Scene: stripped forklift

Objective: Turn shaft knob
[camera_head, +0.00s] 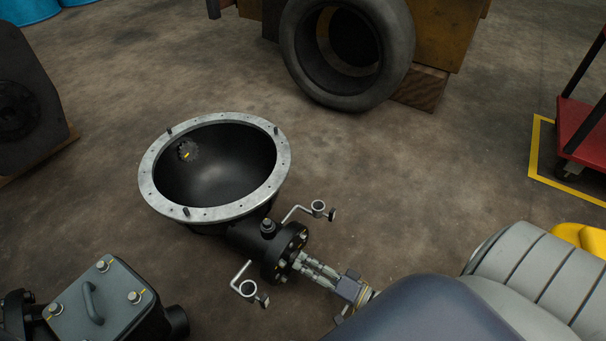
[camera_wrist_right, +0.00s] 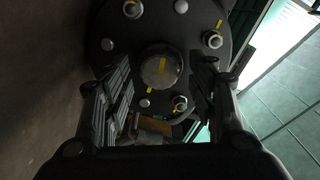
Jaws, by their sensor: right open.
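A round metal shaft knob (camera_wrist_right: 161,70) with a yellow line shows at the centre of a dark bolted flange (camera_wrist_right: 112,48) in the right wrist view. In the head view this flange (camera_head: 270,260) closes the end of a short black pipe below a wide bowl. My right gripper (camera_head: 304,264) reaches the flange face from the lower right. In the wrist view its open fingers (camera_wrist_right: 162,84) stand left and right of the knob, with gaps showing on both sides. In the head view the knob is hidden by the gripper. My left gripper is not in view.
Bent rods with rings (camera_head: 248,288) flank the flange. A grey box with a handle (camera_head: 98,305) stands lower left; a tyre (camera_head: 386,85) stands behind.

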